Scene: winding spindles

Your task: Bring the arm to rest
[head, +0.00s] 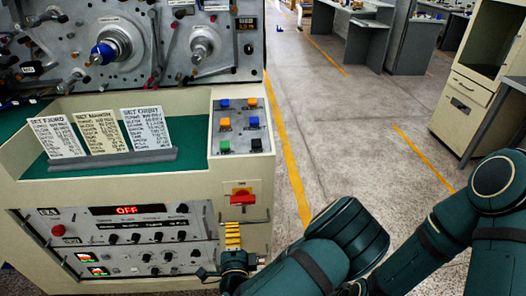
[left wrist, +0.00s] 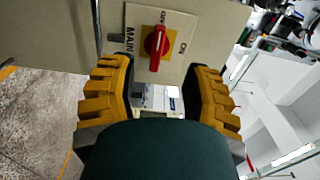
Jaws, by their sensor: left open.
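My left gripper (head: 232,237) has yellow ridged fingers and is just below the red rotary main switch (head: 241,196) on the front of the cream machine. In the left wrist view the two fingers of my left gripper (left wrist: 160,76) are spread wide with nothing between them. The red switch knob (left wrist: 156,46) sits on a yellow plate (left wrist: 172,46) marked MAIN, beyond the fingertips and apart from them. My dark green arm reaches in from the lower right of the head view. My right gripper is not in view.
The machine's cream front (head: 130,190) holds a control panel (head: 130,238) with a red OFF display (head: 126,210). Three cards (head: 100,138) stand in a green tray. Coloured buttons (head: 240,123) sit above the switch. Open floor (head: 345,130) lies to the right, with a cabinet (head: 478,85) beyond.

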